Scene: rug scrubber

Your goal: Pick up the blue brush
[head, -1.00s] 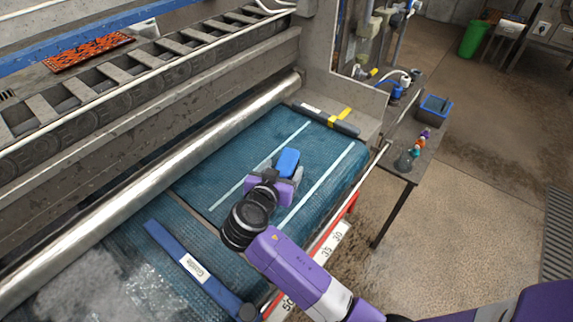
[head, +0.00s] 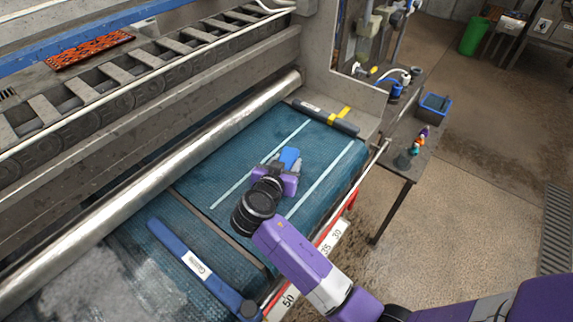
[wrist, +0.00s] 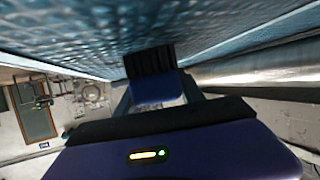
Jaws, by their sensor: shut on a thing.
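The blue brush (head: 289,155) is between the fingers of my gripper (head: 285,163), over the teal belt (head: 235,172) of the machine. In the wrist view the blue brush (wrist: 152,88) shows a blue body and dark bristles, with the belt surface close to the bristles. My gripper is shut on the brush. My purple wrist and forearm cover part of the belt. I cannot tell whether the bristles touch the belt.
A metal roller (head: 150,190) runs along the left of the belt. A blue guide bar (head: 195,262) lies across the near end and a dark bar (head: 325,117) across the far end. A side table (head: 420,160) with small bottles and a blue bin (head: 435,107) stand to the right.

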